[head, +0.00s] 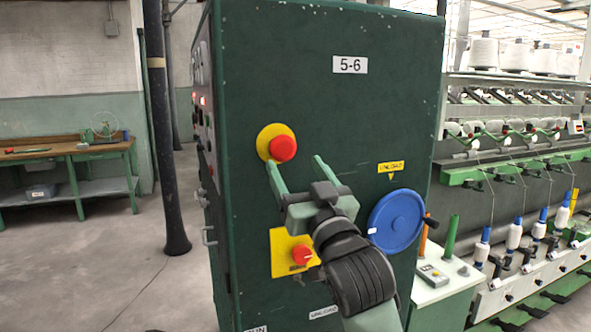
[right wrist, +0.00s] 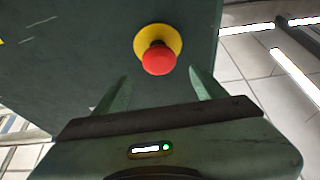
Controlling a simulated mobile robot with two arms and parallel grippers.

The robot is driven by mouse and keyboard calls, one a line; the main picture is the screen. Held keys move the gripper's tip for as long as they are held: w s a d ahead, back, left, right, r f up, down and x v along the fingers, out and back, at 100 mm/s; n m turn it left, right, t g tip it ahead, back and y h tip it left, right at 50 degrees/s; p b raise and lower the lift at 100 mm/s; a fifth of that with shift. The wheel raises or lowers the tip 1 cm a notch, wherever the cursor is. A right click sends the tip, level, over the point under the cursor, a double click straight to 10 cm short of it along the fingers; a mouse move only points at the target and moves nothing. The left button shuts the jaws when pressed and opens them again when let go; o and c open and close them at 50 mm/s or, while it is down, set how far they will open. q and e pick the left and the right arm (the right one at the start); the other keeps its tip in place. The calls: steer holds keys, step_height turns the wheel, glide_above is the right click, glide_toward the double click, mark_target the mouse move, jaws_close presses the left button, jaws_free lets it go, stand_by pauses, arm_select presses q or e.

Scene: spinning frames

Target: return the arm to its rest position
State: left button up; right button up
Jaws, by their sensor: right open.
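My right gripper (head: 294,172) is open and empty in front of the dark green cabinet (head: 330,110) marked 5-6. Its fingers point up and stand to either side below a red mushroom button (head: 283,148) on a yellow round plate. In the right wrist view the red button (right wrist: 158,59) shows beyond and between the two open fingertips (right wrist: 158,84), with nothing held between them. My right arm reaches up from the bottom of the head view. My left gripper is not in view.
A red switch (head: 302,254) on a yellow plate and a blue handwheel (head: 396,221) sit on the cabinet close to my arm. A spinning frame (head: 520,160) stands right. A dark column (head: 163,130) and a workbench (head: 70,155) stand left, with clear floor between.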

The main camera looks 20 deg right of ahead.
steer(key=s+f+g, duration=0.3)
steer(key=f+g, duration=0.1)
steer(key=f, duration=1.1)
steer(key=s+f+g, duration=0.3)
steer(key=f+g, duration=0.1)
steer(key=f, duration=1.1)
steer(key=s+f+n+g, duration=0.1)
steer(key=s+f+g, duration=0.5)
steer(key=s+f, duration=0.7)
steer(key=s+f+n+g, duration=0.1)
steer(key=s+f+g, duration=0.4)
steer(key=s+f, duration=0.8)
steer(key=s+f+g, duration=0.1)
steer(key=s+f, duration=0.1)
steer(key=f, duration=1)
steer(key=s+f, duration=0.2)
steer(key=f, duration=1.1)
steer(key=s+d+f+g, duration=0.1)
steer(key=s+d+f, duration=0.2)
steer(key=s+f, duration=1.1)
steer(key=shift+s+f+h, duration=0.2)
steer(key=shift+s+h, duration=0.2)
steer(key=shift+s, duration=0.85)
